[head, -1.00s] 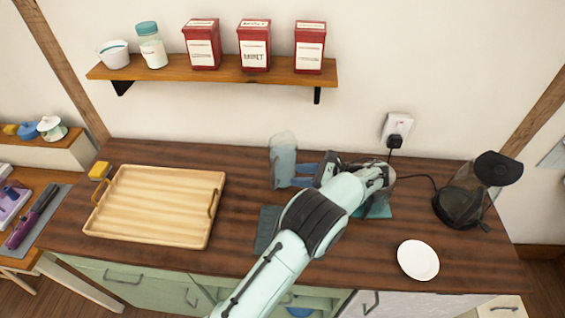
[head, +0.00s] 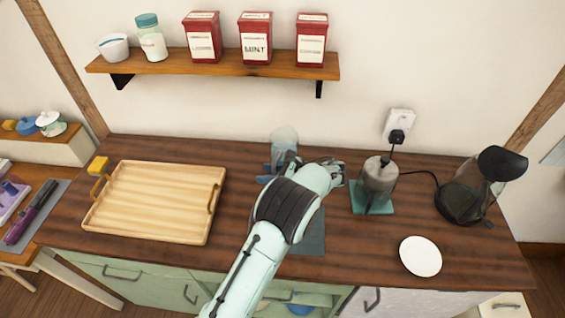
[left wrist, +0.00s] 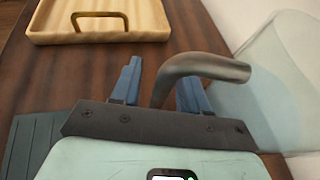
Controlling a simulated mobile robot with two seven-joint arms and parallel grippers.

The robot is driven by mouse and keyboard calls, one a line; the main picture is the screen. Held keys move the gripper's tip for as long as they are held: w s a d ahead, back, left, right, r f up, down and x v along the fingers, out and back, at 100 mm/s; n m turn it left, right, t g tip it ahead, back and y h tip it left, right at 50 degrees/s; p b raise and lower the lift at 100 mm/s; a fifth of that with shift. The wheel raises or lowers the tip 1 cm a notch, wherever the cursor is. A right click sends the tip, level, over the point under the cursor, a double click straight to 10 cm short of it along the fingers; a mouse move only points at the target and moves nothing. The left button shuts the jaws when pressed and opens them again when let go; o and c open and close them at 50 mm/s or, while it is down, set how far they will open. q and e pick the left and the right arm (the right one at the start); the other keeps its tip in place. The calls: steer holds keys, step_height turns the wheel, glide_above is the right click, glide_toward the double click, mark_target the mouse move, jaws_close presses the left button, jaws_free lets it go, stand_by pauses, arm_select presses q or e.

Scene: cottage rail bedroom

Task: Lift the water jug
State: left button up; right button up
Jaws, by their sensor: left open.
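The water jug (head: 284,139) is a clear, pale vessel standing at the back of the dark wooden counter, near the wall. In the head view my arm hides its lower part. In the left wrist view its clear body (left wrist: 285,75) is at the right, and its curved grey-brown handle (left wrist: 205,66) reaches in between my blue fingers. My left gripper (head: 267,174) is open at the jug, with its fingers (left wrist: 160,88) on either side of the handle. I cannot tell whether either finger touches it. My right gripper is not in view.
A wooden tray (head: 155,202) lies to the left. A grey appliance (head: 378,178) on a teal mat, a dark carafe (head: 470,192) and a white plate (head: 420,256) are to the right. A slate mat (head: 312,236) lies beside my arm. A shelf (head: 225,68) with canisters hangs above.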

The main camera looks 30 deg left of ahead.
arm_select(q)
jaws_close()
stand_by(1.3)
steer(key=shift+r, duration=0.15)
